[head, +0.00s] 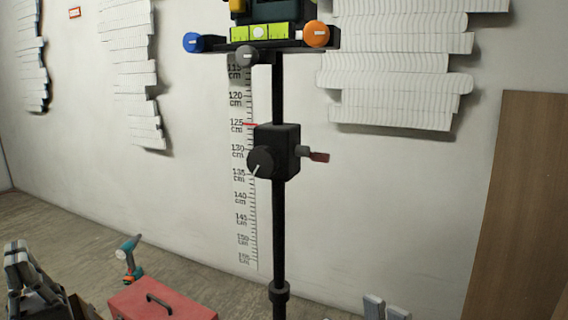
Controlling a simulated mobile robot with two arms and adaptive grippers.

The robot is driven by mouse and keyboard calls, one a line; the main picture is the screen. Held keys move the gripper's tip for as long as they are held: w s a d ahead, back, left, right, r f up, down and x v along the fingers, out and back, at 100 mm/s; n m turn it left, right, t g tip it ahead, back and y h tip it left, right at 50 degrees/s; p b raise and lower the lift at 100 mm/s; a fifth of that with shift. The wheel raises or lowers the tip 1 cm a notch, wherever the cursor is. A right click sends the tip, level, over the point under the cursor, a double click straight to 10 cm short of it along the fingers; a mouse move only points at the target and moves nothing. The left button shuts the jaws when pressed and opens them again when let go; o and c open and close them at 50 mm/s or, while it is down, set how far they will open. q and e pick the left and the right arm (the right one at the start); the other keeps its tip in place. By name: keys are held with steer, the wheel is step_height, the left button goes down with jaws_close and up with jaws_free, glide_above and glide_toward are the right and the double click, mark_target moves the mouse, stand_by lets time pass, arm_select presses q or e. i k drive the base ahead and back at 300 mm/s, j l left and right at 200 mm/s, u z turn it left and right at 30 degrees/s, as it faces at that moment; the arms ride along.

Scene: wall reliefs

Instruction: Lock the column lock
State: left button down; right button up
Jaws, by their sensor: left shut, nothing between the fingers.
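A black column (279,225) stands upright before the wall. A black block (283,140) sits around it beside the 125–135 cm marks. The block has a round dark knob (261,160) with a white line pointing down-left. On its right side is a small lever with a dark red end (319,157), pointing right. I cannot tell which part is the column lock. My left gripper (18,252) is at the lower left, shut and empty, far from the block. Two grey fingertips of my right gripper (386,307) show at the bottom edge, below and right of the block; the remainder is cut off.
Above the block is a crossbar with a blue knob (194,42), a grey knob (247,56), an orange knob (316,34) and a yellow-green level (259,33). A red toolbox (160,301) and a teal drill (129,257) are lower left. A brown board (522,210) stands right.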

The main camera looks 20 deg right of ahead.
mark_target(300, 150)
steer(key=i+j+z, duration=0.2)
steer(key=i+z, duration=0.15)
steer(key=z, duration=0.35)
steer(key=i+j+z, duration=0.15)
steer(key=z, duration=0.35)
steer(key=i+j+z, duration=0.1)
steer(key=z, duration=0.4)
steer(key=i+j+z, duration=0.1)
steer(key=j+z, duration=0.2)
steer(key=z, duration=0.2)
